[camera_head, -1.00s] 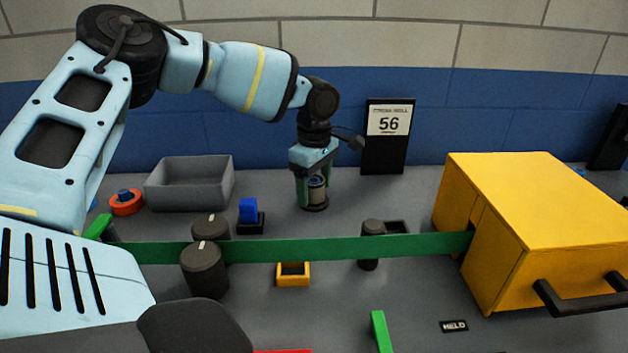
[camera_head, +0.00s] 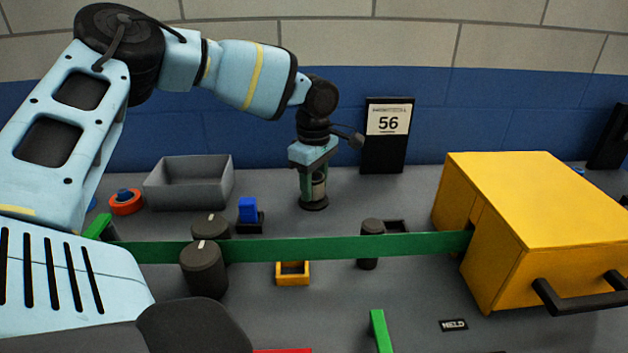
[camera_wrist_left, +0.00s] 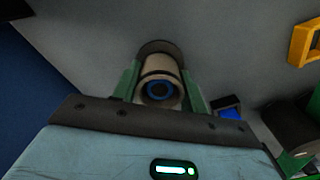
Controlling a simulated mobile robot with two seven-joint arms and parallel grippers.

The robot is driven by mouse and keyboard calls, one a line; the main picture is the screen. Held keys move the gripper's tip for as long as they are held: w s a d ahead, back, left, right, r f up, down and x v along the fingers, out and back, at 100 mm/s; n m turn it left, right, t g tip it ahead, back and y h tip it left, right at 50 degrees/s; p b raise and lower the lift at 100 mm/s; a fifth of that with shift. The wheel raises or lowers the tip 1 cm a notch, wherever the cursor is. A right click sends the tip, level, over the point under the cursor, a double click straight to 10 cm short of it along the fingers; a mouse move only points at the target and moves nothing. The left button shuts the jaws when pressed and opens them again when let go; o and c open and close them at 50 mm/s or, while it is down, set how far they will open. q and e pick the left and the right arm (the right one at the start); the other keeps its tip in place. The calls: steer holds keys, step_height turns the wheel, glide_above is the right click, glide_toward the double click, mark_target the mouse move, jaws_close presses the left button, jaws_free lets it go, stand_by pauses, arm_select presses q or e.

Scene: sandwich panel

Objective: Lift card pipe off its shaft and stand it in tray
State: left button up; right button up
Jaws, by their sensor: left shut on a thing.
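The card pipe (camera_head: 319,188) is a small tan tube, upright over a dark round base (camera_head: 314,205) at the back middle of the bench. My left gripper (camera_head: 312,188) points straight down with its green fingers shut on the pipe's sides. In the left wrist view the pipe (camera_wrist_left: 159,69) sits between the two fingers (camera_wrist_left: 158,88), with a blue ring around a dark centre in its near end. How much shaft is inside the pipe is hidden. The grey open tray (camera_head: 188,193) stands left of the gripper and looks empty. My right gripper is out of view.
A blue block (camera_head: 248,210) on a black holder and a red ring (camera_head: 125,203) stand near the tray. A black sign (camera_head: 384,150) reading 56 stands behind right. A green band (camera_head: 320,247) crosses in front, past dark knobs (camera_head: 204,270), to a yellow box (camera_head: 545,205).

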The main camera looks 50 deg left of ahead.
arm_select(q)
step_height(320, 180, up, 9)
steer(key=shift+r, duration=0.2)
stand_by(0.6)
